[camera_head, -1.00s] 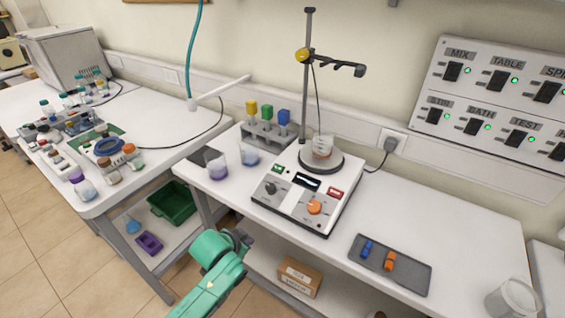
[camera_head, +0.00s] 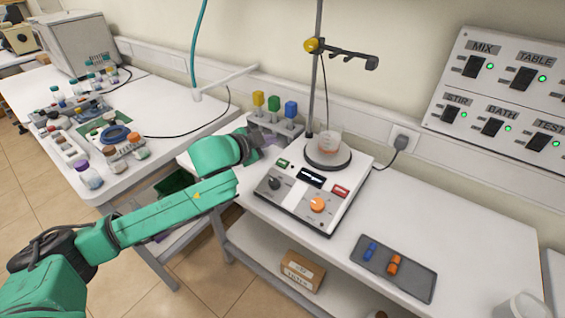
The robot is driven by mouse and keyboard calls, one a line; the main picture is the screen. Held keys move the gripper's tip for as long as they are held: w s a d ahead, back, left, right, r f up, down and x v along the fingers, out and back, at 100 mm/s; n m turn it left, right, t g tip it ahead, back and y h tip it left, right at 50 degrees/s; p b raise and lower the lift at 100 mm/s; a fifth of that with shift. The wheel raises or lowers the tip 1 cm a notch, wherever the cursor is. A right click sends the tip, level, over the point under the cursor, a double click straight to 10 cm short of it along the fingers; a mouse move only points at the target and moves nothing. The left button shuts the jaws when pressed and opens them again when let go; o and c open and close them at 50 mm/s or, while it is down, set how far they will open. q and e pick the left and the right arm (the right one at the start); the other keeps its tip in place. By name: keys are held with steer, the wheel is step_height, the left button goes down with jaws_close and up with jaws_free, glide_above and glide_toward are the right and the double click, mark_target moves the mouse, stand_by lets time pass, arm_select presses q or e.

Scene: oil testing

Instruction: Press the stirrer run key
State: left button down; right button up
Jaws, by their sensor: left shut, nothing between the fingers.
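The stirrer (camera_head: 305,200) is a white box on the right bench. Its sloping front has a green key (camera_head: 283,163) at the upper left, a dark display (camera_head: 311,178), a red key (camera_head: 340,191), a black knob (camera_head: 274,183) and an orange knob (camera_head: 317,204). The key lettering is too small to read. My right gripper is out of view.
A rack with yellow, green and blue-capped tubes (camera_head: 274,104) stands close behind the gripper. A stand with a clamp (camera_head: 345,55) rises behind the stirrer. A grey tray (camera_head: 420,280) with blue and orange pieces lies right. A switch panel (camera_head: 500,85) is on the wall.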

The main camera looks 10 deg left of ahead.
arm_select(q)
steer(key=b, duration=0.7)
glide_above(282, 162)
steer(key=s+a, duration=0.1)
steer(key=s, duration=0.2)
steer(key=f, duration=0.6)
steer(key=shift+s+a+f, duration=0.15)
steer(key=shift+s+a, duration=0.05)
steer(key=shift+w+d+f+b, duration=0.1)
steer(key=shift+w+f+b, duration=0.15)
steer(key=shift+f, duration=0.3)
steer(key=shift+w+d+f+b, duration=0.1)
steer(key=shift+w+f, duration=0.15)
steer(key=shift+f, duration=0.25)
steer(key=shift+w+f, duration=0.1)
steer(key=shift+f, duration=0.25)
